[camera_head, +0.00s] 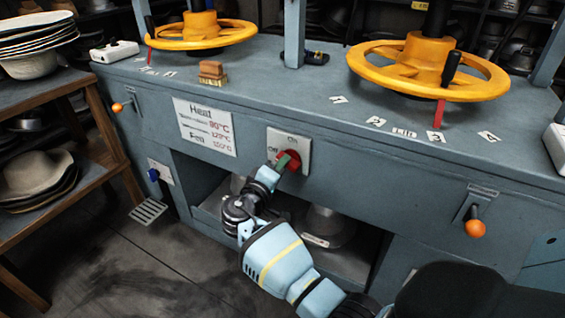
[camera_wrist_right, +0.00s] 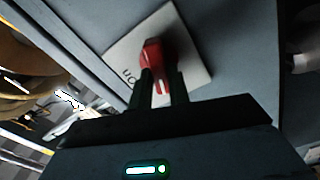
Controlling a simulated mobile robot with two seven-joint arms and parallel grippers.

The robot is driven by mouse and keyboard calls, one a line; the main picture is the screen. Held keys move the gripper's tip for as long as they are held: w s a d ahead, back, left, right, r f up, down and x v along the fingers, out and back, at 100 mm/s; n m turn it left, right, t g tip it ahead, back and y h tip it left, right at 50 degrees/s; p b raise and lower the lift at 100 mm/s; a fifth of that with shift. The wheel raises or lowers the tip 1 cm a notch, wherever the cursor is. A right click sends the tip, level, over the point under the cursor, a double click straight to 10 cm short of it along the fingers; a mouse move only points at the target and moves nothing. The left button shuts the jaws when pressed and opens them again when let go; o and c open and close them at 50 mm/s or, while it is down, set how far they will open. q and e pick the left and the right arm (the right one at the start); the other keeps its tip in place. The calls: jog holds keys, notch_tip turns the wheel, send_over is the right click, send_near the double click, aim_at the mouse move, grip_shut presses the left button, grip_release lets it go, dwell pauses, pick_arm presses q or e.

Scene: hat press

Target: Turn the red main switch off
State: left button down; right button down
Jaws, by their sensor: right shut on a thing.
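The red main switch (camera_head: 291,160) sits on a pale plate (camera_head: 303,145) on the front of the grey-blue press bench. The plate reads "On" at its top and "Off" at its left. My right gripper (camera_head: 282,163) reaches the switch from below left. In the right wrist view, the two dark fingers (camera_wrist_right: 162,90) are on either side of the red knob (camera_wrist_right: 153,55), shut on it. A white mark shows on the knob between the fingers. The knob's exact angle is hard to tell because the fingers partly cover it. My left gripper is not in view.
Two yellow handwheels (camera_head: 205,33) and (camera_head: 428,68) stand on the bench top (camera_head: 290,85). Orange-knobbed levers (camera_head: 475,227) and (camera_head: 117,107) stick out from the front. A wooden rack (camera_head: 95,110) with hats stands at left. An open recess lies below the switch.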

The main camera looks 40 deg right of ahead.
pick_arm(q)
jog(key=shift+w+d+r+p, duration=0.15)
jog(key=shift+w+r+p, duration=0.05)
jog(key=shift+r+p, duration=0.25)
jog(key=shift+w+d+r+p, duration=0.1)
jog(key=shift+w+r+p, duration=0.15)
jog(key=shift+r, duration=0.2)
pick_arm(e)
jog(key=shift+n, duration=2)
jog(key=shift+f, duration=0.1)
jog(key=c, duration=1.3)
grip_release()
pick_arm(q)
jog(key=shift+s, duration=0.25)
pick_arm(e)
jog(key=shift+a, duration=0.15)
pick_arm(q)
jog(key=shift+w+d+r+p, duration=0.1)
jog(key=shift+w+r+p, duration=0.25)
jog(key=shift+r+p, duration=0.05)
pick_arm(e)
jog(key=v, duration=0.7)
jog(key=shift+s+a, duration=0.1)
jog(key=shift+a, duration=0.2)
